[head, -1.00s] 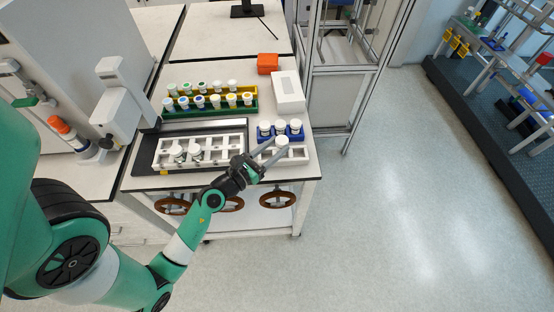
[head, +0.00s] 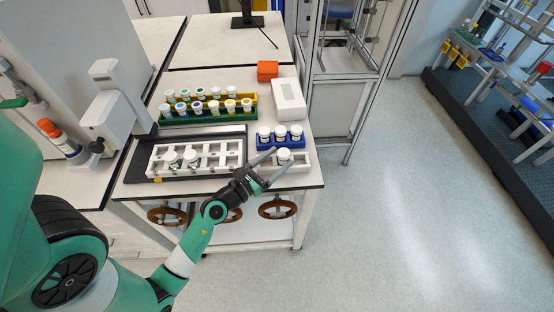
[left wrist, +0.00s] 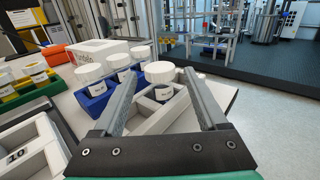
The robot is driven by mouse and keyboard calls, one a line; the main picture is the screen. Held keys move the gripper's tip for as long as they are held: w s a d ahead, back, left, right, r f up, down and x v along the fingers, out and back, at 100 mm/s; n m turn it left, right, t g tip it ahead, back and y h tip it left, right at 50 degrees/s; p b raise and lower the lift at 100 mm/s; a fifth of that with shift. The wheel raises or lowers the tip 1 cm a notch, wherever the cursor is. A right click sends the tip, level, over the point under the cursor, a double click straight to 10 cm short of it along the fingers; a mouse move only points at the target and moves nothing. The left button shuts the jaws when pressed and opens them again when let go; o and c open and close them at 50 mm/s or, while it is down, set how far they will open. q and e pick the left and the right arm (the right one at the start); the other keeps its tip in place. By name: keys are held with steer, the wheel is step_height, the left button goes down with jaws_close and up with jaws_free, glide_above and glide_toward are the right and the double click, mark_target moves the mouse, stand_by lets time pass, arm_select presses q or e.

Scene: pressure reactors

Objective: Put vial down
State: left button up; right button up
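The vial (head: 284,155), with a white cap and a pale label, stands upright in a compartment of the small white rack (head: 303,161) at the table's front right. It also shows in the left wrist view (left wrist: 160,76). My left gripper (head: 278,161) is open around the vial, one finger on each side. In the left wrist view, gaps show between the vial and both fingers (left wrist: 160,78). The vial's lower part is hidden inside the rack. My right gripper is not in view.
A blue rack (head: 269,144) with three white-capped vials stands just behind. A long white rack (head: 210,166) with two vials lies left. Green and yellow racks (head: 206,117), a white box (head: 289,100) and an orange box (head: 267,70) stand farther back.

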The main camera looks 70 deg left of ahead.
arm_select(q)
steer(key=shift+s, duration=0.1)
steer(key=b+v, duration=0.2)
steer(key=v, duration=1)
steer(key=shift+r, duration=0.2)
